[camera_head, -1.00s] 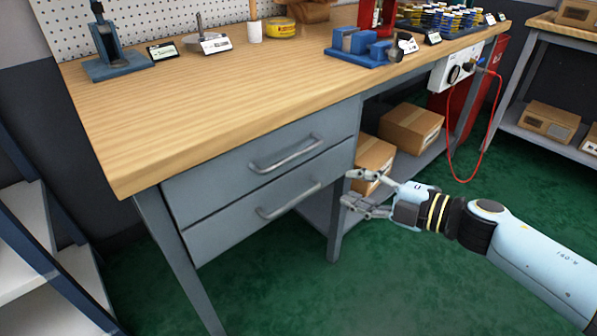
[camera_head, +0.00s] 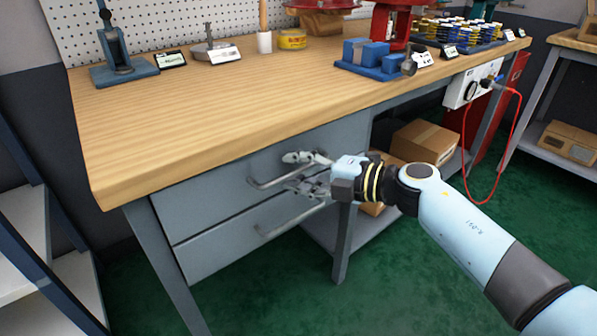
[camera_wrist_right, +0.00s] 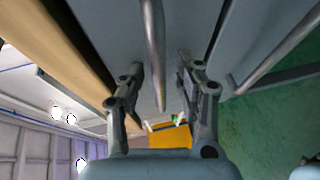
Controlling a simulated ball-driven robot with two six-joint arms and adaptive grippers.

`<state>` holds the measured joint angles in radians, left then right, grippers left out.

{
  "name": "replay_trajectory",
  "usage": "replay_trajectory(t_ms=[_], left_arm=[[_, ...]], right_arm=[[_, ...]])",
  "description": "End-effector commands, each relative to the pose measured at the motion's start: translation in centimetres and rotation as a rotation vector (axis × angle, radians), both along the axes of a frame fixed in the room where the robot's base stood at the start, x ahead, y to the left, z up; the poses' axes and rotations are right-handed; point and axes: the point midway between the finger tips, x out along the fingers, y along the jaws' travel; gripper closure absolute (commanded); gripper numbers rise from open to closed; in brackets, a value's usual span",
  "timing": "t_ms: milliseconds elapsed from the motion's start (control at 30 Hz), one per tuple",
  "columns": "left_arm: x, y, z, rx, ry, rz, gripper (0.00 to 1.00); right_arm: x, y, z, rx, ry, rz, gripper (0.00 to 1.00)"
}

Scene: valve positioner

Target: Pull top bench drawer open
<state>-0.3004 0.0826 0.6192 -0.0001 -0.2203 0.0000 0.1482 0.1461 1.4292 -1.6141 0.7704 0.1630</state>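The top bench drawer (camera_head: 197,200) is a grey-blue front under the wooden bench top, and it looks closed. Its silver bar handle (camera_head: 264,184) is partly hidden by my right gripper (camera_head: 296,171). In the right wrist view the same handle (camera_wrist_right: 153,40) runs between the two fingers of the open right gripper (camera_wrist_right: 158,72), with gaps on both sides. The fingers straddle the bar without visibly clamping it. The lower drawer handle (camera_head: 275,228) is below the gripper and also shows in the right wrist view (camera_wrist_right: 275,52). My left gripper is out of view.
The wooden bench top (camera_head: 240,95) overhangs just above the gripper. A blue block fixture (camera_head: 372,60) and other tools stand on it. A cardboard box (camera_head: 424,142) sits on the shelf below. The green floor (camera_head: 395,285) in front is clear.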

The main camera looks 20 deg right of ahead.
Motion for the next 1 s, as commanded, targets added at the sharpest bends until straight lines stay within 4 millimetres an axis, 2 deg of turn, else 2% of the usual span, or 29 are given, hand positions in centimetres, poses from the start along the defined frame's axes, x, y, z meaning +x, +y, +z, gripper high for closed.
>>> replay_trajectory(t_ms=[167, 433, 467, 1000], left_arm=[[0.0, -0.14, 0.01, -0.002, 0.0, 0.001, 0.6], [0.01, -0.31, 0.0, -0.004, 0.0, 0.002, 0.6], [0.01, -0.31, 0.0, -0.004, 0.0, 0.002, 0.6], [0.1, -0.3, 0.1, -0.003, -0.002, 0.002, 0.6]], right_arm=[[0.01, -0.01, 0.03, 0.0, 0.0, 0.0, 0.66], [0.0, -0.03, 0.02, 0.0, 0.0, 0.0, 0.98], [0.0, -0.03, 0.02, 0.0, 0.0, 0.0, 1.0], [-0.14, -0.09, 0.09, 0.001, 0.0, -0.001, 1.0]])
